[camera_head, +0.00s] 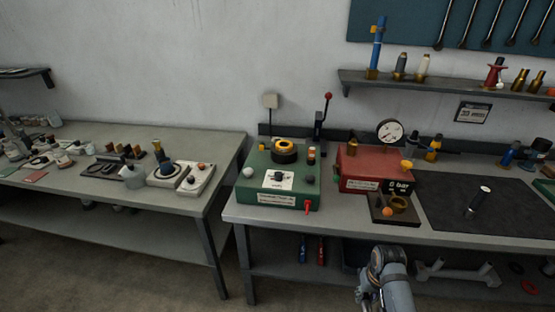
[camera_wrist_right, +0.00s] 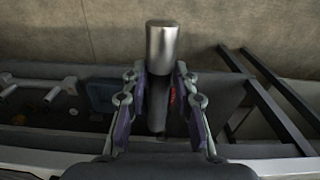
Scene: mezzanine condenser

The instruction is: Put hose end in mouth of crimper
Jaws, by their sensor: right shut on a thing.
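My right gripper (camera_wrist_right: 158,82) is shut on a short dark hose piece (camera_wrist_right: 158,110) with a bright metal ferrule at its end (camera_wrist_right: 161,48), which points out beyond the fingertips. In the head view my right arm shows low, in front of the bench edge; the held hose is not clear there. A green machine (camera_head: 256,186) with a black and yellow ring on top and a red box (camera_head: 362,168) with a round gauge stand on the bench. A dark block (camera_head: 382,216) with a brass ring sits before the red box. I cannot tell which is the crimper. My left gripper is out of view.
A second table (camera_head: 190,208) at left carries many small parts. A wall shelf (camera_head: 440,86) holds several fittings. A lower shelf runs under the bench.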

